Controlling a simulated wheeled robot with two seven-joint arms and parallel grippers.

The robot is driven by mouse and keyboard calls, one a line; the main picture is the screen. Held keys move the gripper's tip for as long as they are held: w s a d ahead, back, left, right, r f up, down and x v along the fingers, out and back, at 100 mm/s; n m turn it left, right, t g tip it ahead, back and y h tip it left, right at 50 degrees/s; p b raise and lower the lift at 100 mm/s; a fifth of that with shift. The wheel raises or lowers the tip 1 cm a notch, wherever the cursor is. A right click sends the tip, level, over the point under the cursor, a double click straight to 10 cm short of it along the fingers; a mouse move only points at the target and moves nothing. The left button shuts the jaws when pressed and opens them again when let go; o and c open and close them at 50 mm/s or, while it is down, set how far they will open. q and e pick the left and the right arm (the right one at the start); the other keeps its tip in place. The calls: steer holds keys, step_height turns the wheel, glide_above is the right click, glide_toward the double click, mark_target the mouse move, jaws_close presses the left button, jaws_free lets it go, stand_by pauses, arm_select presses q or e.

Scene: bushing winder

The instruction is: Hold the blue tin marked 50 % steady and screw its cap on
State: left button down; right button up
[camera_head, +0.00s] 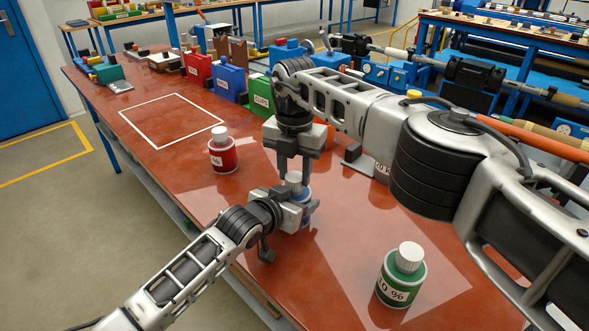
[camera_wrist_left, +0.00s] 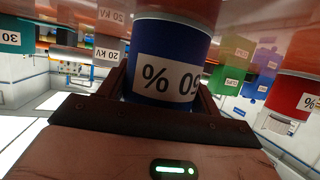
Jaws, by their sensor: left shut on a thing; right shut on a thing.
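The blue tin (camera_head: 305,196) stands upright near the middle of the red tabletop, mostly hidden behind my left gripper. In the left wrist view the blue tin (camera_wrist_left: 172,50) fills the space between the fingers, its white 50 % label upside down. My left gripper (camera_head: 297,211) is shut around the tin's body. My right gripper (camera_head: 294,172) reaches down from above, its fingers shut on the white cap (camera_head: 293,178) at the tin's top. How far the cap sits on the thread cannot be told.
A red tin (camera_head: 222,156) with a white cap stands to the left, and a green tin (camera_head: 401,284) marked 10 % at front right. Red (camera_head: 197,70), blue (camera_head: 229,82) and green (camera_head: 259,97) bins line the back. A white-outlined square (camera_head: 172,119) on the table is empty.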

steer(key=m, duration=1.9)
steer(key=shift+m, duration=0.4)
arm_select(q)
steer(key=shift+a, duration=0.1)
arm_select(e)
steer(key=o, duration=1)
steer(key=shift+c, duration=0.2)
steer(key=shift+s+a, duration=0.1)
steer(key=shift+s, duration=0.05)
steer(key=shift+a+f, duration=0.1)
